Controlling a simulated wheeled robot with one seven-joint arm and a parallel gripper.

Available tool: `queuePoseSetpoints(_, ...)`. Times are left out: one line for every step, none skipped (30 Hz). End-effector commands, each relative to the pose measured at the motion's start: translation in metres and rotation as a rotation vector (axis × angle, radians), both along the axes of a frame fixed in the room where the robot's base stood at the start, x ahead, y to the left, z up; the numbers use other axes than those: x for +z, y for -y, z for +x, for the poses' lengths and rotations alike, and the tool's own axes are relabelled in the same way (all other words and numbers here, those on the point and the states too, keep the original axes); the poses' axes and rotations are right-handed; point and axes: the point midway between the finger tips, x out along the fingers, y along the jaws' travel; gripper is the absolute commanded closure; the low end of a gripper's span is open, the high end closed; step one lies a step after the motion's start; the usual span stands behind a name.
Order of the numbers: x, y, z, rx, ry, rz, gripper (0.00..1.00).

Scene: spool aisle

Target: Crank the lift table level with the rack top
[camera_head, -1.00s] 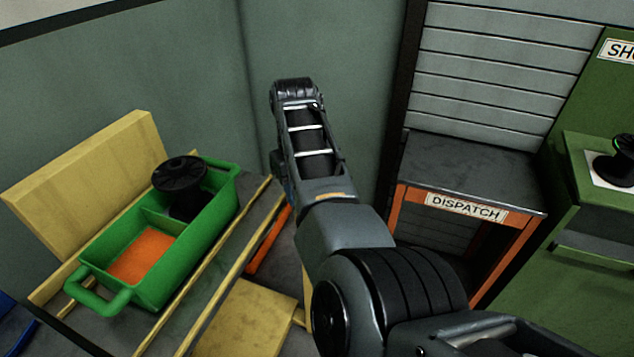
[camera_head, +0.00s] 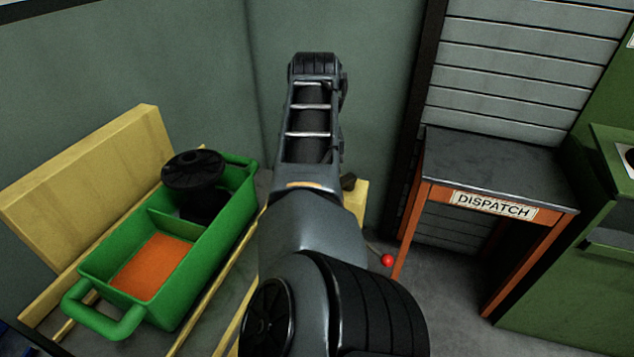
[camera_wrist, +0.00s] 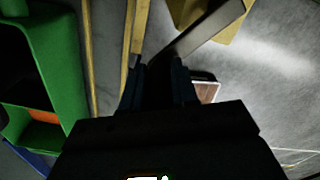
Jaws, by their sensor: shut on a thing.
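In the wrist view my gripper (camera_wrist: 160,70) is shut on the dark crank handle, which is mostly hidden between the fingers. A flat grey crank arm (camera_wrist: 212,30) runs from the fingertips to the upper right. In the head view my arm hides the gripper and most of the crank. A red ball knob (camera_head: 387,260) shows just right of my arm. On the left, a yellow-railed platform with a yellow back board (camera_head: 95,190) bears a green tote (camera_head: 205,270). Which structure is the lift table and which the rack is unclear, and I cannot judge their heights.
The tote holds a black spool (camera_head: 193,170) and has an orange-floored compartment. An orange-legged dispatch table (camera_head: 490,165) stands at right, with a green cabinet (camera_head: 560,270) beside it. Grey floor shows between my arm and the dispatch table.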

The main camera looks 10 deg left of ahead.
Motion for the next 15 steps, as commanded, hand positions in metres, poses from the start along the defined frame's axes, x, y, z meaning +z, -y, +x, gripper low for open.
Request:
queuePoseSetpoints(0.0002,-0.0015,-0.0004,0.001,0.0,0.002,1.0)
queuePoseSetpoints(0.0002,-0.0014,-0.0004,0.001,0.0,0.002,1.0)
queuePoseSetpoints(0.0003,-0.0013,-0.0002,0.001,0.0,0.002,1.0)
queuePoseSetpoints(0.0004,-0.0013,-0.0002,0.001,0.001,0.001,1.0)
queuePoseSetpoints(0.0004,-0.0012,-0.0002,0.001,0.001,0.001,1.0)
queuePoseSetpoints(0.0004,-0.0012,-0.0002,0.001,0.001,0.001,1.0)
queuePoseSetpoints(0.0004,-0.0011,-0.0001,0.001,0.001,0.001,1.0)
queuePoseSetpoints(0.0005,-0.0011,-0.0001,0.001,0.001,0.001,1.0)
queuePoseSetpoints(0.0005,-0.001,-0.0001,0.001,0.001,0.001,1.0)
queuePoseSetpoints(0.0005,-0.001,0.0,0.002,0.001,0.001,0.69)
queuePoseSetpoints(0.0005,-0.0009,0.0001,0.002,0.001,0.001,0.66)
queuePoseSetpoints(0.0005,-0.0008,0.0001,0.001,0.001,0.001,0.62)
queuePoseSetpoints(0.0005,-0.0008,0.0001,0.001,0.001,0.001,0.59)
queuePoseSetpoints(0.0004,-0.0007,0.0001,0.001,0.001,0.001,0.56)
queuePoseSetpoints(0.0004,-0.0005,0.0002,0.001,0.001,0.001,0.52)
